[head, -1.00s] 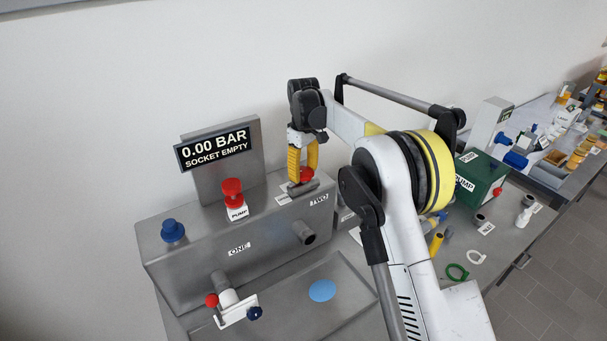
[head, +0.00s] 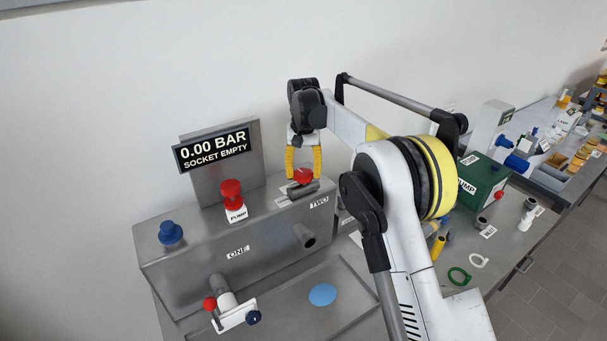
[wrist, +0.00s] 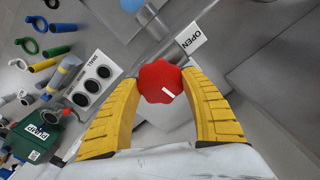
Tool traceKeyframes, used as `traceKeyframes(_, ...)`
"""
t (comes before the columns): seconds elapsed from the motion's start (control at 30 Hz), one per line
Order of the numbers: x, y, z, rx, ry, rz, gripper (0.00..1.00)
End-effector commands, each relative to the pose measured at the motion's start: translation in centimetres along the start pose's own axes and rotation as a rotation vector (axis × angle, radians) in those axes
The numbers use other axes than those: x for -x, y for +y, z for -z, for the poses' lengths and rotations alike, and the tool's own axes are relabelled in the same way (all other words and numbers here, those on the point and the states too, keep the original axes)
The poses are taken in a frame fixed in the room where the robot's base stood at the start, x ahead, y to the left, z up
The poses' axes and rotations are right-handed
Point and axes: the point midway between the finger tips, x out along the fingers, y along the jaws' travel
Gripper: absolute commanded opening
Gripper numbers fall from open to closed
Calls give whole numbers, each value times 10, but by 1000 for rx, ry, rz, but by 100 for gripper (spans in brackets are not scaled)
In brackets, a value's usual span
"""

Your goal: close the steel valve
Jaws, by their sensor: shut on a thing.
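The steel valve is a short grey pipe body (head: 303,189) on top of the steel box, near the label TWO, with a red lobed knob (head: 303,176) on it. In the wrist view the red knob (wrist: 158,84) bears a short white mark, and a white label reading OPEN (wrist: 190,39) lies beside the valve. My gripper (head: 303,174) points down over the valve. Its two yellow fingers (wrist: 160,90) are shut on the knob from both sides. The knob's underside is hidden.
The steel box (head: 190,275) carries a red PUMP button (head: 231,192), a blue knob (head: 171,232) and a display (head: 214,150) reading 0.00 BAR, SOCKET EMPTY. A white fitting (head: 235,312) sits in front. A green pump box (head: 484,184) stands right.

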Motion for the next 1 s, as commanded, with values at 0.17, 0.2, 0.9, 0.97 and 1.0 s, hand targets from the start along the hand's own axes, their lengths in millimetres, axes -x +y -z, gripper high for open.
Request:
traceKeyframes(0.17, 0, 0, 0, -73, 0, 0, 23)
traceKeyframes(0.2, 0, 0, 0, -84, 0, 0, 23)
traceKeyframes(0.9, 0, 0, 0, -124, 0, 0, 76)
traceKeyframes(0.97, 0, 0, 0, -124, 0, 0, 76)
traceKeyframes(1.0, 0, 0, 0, -124, 0, 0, 76)
